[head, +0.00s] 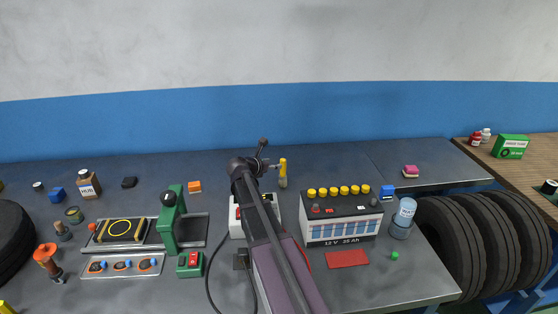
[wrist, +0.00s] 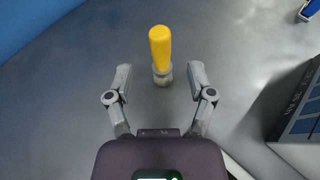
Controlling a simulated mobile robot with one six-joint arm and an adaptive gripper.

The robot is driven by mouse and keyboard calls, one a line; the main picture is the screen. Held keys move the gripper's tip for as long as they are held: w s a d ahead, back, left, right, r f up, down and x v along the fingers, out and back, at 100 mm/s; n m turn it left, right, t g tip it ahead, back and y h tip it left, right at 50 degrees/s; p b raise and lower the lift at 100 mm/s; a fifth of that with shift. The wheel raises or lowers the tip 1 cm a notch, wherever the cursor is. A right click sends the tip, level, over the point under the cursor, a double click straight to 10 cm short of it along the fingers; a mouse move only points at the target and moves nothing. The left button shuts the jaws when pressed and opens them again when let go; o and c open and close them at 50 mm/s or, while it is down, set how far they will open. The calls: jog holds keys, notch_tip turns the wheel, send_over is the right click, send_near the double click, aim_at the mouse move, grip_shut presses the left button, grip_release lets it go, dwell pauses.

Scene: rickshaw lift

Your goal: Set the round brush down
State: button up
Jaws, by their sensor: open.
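The round brush (head: 283,172) has a yellow handle and a grey lower end. It stands upright on the grey bench top behind the battery, near the back wall. In the wrist view the brush (wrist: 161,52) is just beyond my fingertips, with its grey lower end meeting the bench. My gripper (wrist: 158,78) is open and empty, with one finger on each side of the brush's line and clear space between. In the head view my gripper (head: 264,162) is just left of the brush, partly hidden by my arm.
A battery (head: 342,217) with yellow caps stands right of my arm, with a water bottle (head: 403,217) beside it. A white charger (head: 237,222) is partly behind my arm. A green press (head: 170,220) stands to the left. The bench around the brush is clear.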

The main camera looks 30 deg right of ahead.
jog(key=shift+p+v, duration=0.7)
jog(key=shift+v, duration=1.75)
